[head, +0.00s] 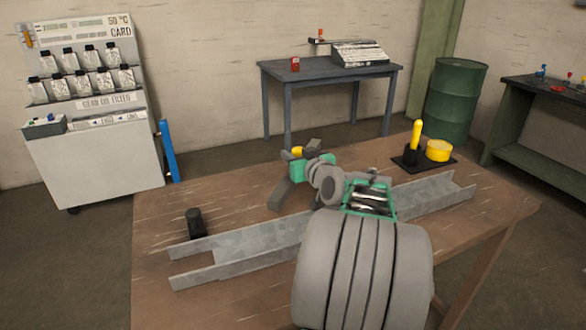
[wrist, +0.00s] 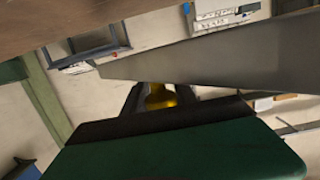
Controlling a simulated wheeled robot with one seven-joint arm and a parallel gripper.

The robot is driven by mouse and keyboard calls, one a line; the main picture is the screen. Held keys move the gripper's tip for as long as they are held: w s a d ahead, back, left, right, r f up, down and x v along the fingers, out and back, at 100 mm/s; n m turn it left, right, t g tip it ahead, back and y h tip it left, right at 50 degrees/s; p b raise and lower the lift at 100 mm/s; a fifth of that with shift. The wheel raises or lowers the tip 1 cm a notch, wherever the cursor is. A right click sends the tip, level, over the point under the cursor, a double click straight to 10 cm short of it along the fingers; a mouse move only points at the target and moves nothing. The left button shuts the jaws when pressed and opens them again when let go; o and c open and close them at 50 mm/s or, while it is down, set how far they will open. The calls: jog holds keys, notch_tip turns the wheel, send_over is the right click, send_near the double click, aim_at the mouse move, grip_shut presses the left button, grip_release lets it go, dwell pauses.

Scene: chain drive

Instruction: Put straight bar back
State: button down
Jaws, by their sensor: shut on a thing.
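The straight bar shows as a long flat grey piece across the wrist view (wrist: 210,65). In the head view its grey lower end (head: 281,194) slants above the table. My gripper (head: 298,154) is shut on a yellow part that seems to be the bar's grip. In the wrist view the yellow part (wrist: 160,96) sits between the dark fingers of my gripper (wrist: 160,100). In the head view my gripper and wrist hide the bar's middle. Whether the bar touches anything I cannot tell.
A long grey metal channel (head: 245,250) lies across the wooden table (head: 150,275), partly under my arm. A small black cylinder (head: 195,222) stands behind its left end. A black mat (head: 424,166) at the back right bears a yellow-handled black piece (head: 412,150) and a yellow cylinder (head: 439,150).

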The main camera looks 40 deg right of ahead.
jog(key=f, duration=0.1)
jog(key=w+d+f, duration=0.1)
jog(key=f, duration=0.1)
jog(key=w+f, duration=0.1)
jog(key=f, duration=0.1)
jog(key=shift+d, duration=0.15)
jog(key=shift+f+b, duration=0.5)
jog(key=shift+b, duration=0.2)
jog(key=c, duration=1.5)
grip_release()
jog(key=shift+s+f, duration=0.1)
jog(key=shift+f, duration=0.15)
jog(key=o, duration=0.5)
jog(key=shift+r, duration=0.1)
